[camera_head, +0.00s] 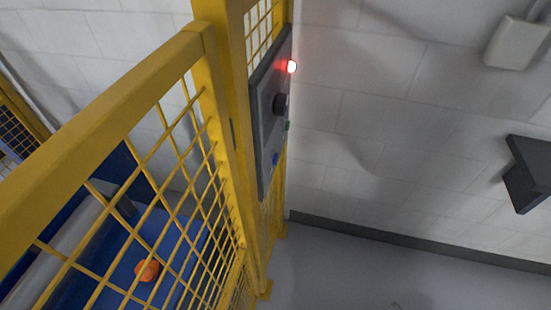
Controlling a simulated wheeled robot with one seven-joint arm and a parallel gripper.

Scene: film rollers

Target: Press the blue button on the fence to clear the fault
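The blue button (275,159) is a small blue spot low on a dark grey control panel (264,150). The panel is mounted on the yellow fence (207,90) and is seen at a steep angle. Above the blue button are a green button (287,126), a black knob (280,104) and a lit red lamp (292,66) at the top. My gripper is not seen in the camera_head view.
Yellow mesh fencing fills the left, with a blue surface (185,235) and an orange object (147,270) behind it. Grey floor (340,270) lies open right of the fence. A dark box (530,175) and a light grey box (515,42) are on the white wall.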

